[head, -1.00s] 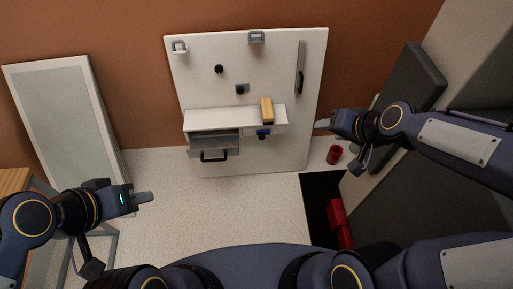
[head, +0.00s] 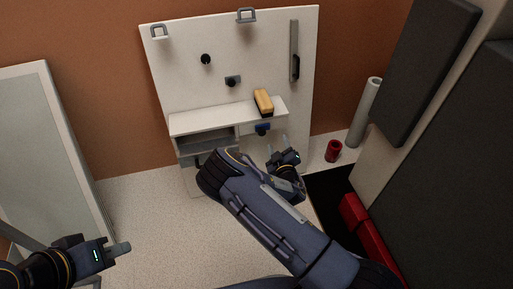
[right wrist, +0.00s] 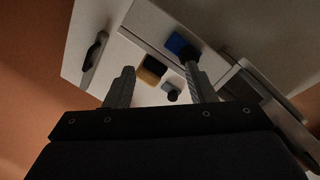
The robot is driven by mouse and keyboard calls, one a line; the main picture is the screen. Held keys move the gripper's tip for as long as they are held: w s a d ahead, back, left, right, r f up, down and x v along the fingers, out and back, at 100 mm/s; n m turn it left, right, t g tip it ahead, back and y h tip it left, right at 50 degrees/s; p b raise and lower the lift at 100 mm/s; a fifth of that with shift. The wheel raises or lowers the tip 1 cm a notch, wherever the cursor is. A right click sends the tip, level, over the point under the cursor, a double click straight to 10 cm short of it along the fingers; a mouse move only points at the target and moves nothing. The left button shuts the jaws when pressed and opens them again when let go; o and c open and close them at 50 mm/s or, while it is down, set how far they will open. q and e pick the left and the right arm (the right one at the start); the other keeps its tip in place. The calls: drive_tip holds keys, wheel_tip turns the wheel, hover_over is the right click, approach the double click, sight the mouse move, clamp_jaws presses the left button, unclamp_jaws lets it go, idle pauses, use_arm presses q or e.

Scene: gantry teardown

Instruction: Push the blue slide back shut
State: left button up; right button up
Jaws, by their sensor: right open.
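The blue slide (head: 263,128) is a small blue block with a dark part, on the front of the white shelf box (head: 190,122), right of its grey opening. My right gripper (head: 278,148) is open and empty just below and right of the slide, apart from it in the head view. In the right wrist view the blue slide (right wrist: 178,43) shows beyond the tip of the right-hand finger; whether they touch is unclear. My left gripper (head: 118,248) is low at the left, away from the panel; its finger gap cannot be made out.
A yellow-and-black block (head: 263,101) stands on the shelf box above the slide. The white panel (head: 200,88) carries knobs, hooks and a grey bar (head: 294,50). A grey drawer (head: 206,146) is partly hidden by my right arm. A red cup (head: 333,151) and grey cylinder (head: 365,112) stand right.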

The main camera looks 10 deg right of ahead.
sight(262, 134)
drive_tip(key=w+a, duration=0.1)
drive_tip(key=w, duration=0.1)
drive_tip(key=w+a+f+n+y+b, duration=0.1)
drive_tip(key=w, duration=0.1)
drive_tip(key=w+a+f+n+y+b, duration=0.1)
drive_tip(key=w, duration=0.1)
drive_tip(key=shift+w+a+t, duration=0.15)
drive_tip(key=shift+a+t, duration=0.15)
drive_tip(key=shift+w, duration=0.6)
